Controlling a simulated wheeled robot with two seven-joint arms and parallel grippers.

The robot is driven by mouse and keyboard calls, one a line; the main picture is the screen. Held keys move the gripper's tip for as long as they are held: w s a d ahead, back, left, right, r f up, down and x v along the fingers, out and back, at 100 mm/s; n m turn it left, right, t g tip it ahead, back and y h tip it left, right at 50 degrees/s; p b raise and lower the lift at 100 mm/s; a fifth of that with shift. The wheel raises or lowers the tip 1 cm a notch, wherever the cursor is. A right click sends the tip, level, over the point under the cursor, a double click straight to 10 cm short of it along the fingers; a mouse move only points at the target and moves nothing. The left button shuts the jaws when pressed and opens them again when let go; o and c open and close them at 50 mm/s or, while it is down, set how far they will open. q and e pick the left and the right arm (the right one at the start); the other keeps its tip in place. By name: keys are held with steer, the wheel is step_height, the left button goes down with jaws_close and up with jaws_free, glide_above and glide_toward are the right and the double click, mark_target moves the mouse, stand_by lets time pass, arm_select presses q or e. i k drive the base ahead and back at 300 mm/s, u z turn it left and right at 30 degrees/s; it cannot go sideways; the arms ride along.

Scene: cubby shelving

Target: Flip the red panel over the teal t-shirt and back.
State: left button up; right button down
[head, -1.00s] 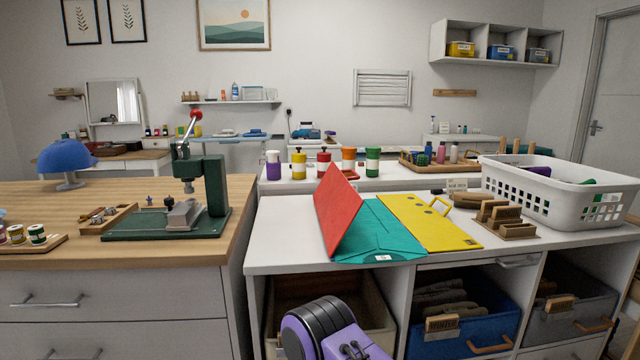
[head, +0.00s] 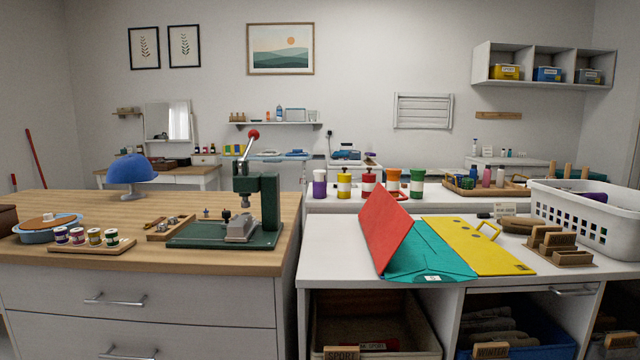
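The red panel (head: 386,228) stands tilted up along the left side of the teal t-shirt (head: 427,252) on the white counter. The teal t-shirt lies flat with a small white label at its front edge. A yellow panel (head: 478,244) with a handle lies flat to the right of the shirt. Neither of my grippers shows in the head view.
A green press (head: 252,217) stands on the wooden counter to the left. A white basket (head: 596,240) and a wooden rack (head: 553,247) stand at the right of the white counter. Colored bottles (head: 368,181) line the back. The counter's front left is clear.

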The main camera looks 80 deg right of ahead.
mark_target(385, 223)
steer(key=k, duration=1)
steer(key=z, duration=2.25)
steer(key=i, duration=0.5)
